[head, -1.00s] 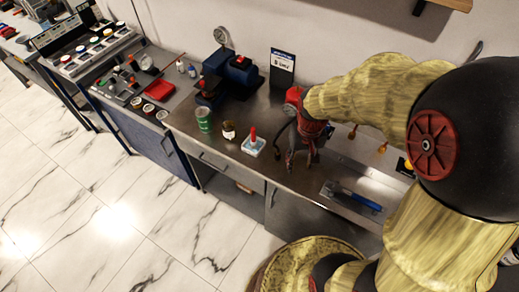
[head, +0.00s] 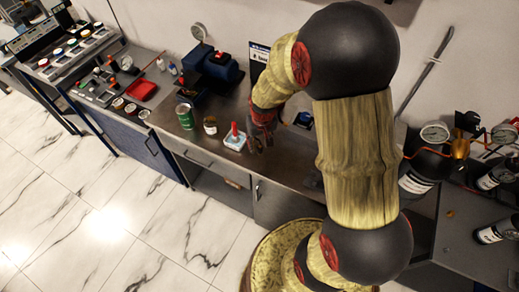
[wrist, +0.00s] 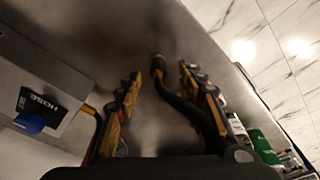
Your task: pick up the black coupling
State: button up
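My gripper (head: 260,140) hangs over the steel bench, right of the small tray with a red-handled item. In the wrist view my gripper (wrist: 158,85) has its fingers spread apart. A dark curved piece with a brass-coloured tip (wrist: 158,67) shows between them; I cannot tell whether it is part of my gripper or a separate thing. Nothing is clearly clamped. I cannot pick out the black coupling for certain in either view; my arm hides part of the bench.
A green can (head: 185,116), a small jar (head: 210,125) and the red-handled item (head: 235,136) stand left of my gripper. A blue machine (head: 217,68) is behind. A panel marked HOSE (wrist: 40,105) is at left in the wrist view. Gauges (head: 435,132) and dark cylinders stand at right.

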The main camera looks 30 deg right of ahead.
aim_at(260, 145)
jog(key=f, duration=0.2)
jog(key=f+b, duration=0.1)
jog(key=f, duration=0.1)
jog(key=shift+w+d+f, duration=0.15)
jog(key=shift+w+d, duration=0.05)
jog(key=shift+c, duration=1)
jog(key=c, duration=0.8)
grip_shut()
